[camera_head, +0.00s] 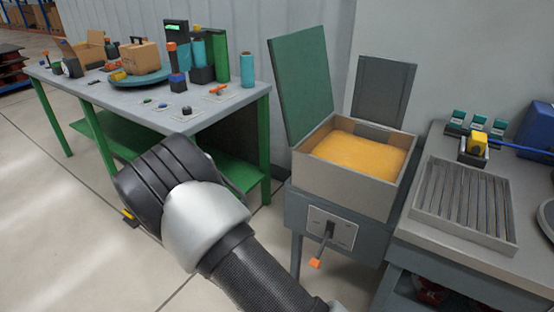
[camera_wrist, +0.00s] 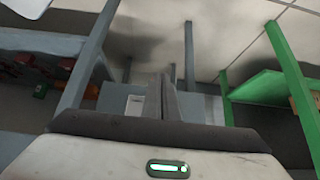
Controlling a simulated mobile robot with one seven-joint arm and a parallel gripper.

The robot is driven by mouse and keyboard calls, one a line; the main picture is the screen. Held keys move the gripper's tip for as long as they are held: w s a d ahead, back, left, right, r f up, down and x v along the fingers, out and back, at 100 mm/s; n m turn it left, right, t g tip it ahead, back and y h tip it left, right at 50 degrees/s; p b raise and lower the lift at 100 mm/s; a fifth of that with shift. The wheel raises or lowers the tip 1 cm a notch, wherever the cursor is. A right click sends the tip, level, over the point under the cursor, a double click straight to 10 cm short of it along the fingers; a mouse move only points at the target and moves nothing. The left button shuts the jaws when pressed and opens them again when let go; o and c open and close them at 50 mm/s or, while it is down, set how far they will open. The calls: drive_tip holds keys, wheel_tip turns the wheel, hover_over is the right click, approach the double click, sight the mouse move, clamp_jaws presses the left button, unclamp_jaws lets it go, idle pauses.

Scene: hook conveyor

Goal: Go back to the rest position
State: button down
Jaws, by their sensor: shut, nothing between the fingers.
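My gripper (camera_wrist: 161,97) shows in the wrist view, its two fingers together in the middle with nothing between them. Behind it are the grey legs of a stand on the left and a green table leg (camera_wrist: 291,75) on the right. In the head view my arm's black and white links reach up in the middle foreground. The gripper itself is hidden there behind the arm.
A green-legged table (camera_head: 150,105) with tools, bottles and boxes stands at left. A box with orange filling (camera_head: 355,155) and open lids stands right of my arm, a lever (camera_head: 324,246) on its front. A grey bench (camera_head: 440,235) bears a slatted tray (camera_head: 510,246).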

drive_tip(key=w+a+r+n+g+y, duration=0.1)
drive_tip(key=a+r+y, duration=0.2)
drive_tip(key=r, duration=0.7)
drive_tip(key=a+r+n+g+y, duration=0.1)
drive_tip(key=a+r+y, duration=0.25)
drive_tip(key=r, duration=0.75)
drive_tip(key=s+d+r+n, duration=0.1)
drive_tip(key=s+d+r, duration=0.1)
drive_tip(key=r, duration=0.4)
drive_tip(key=s+d+r+n, duration=0.2)
drive_tip(key=r, duration=0.4)
drive_tip(key=s+d+r+n+t+h, duration=0.2)
drive_tip(key=s+d+r, duration=0.75)
drive_tip(key=s, duration=0.25)
wheel_tip(320, 180, up, 20)
drive_tip(key=p, duration=2)
drive_tip(key=shift+w+d+f+g+p, duration=0.2)
drive_tip(key=shift+w+g+p, duration=0.1)
drive_tip(key=shift+w, duration=0.1)
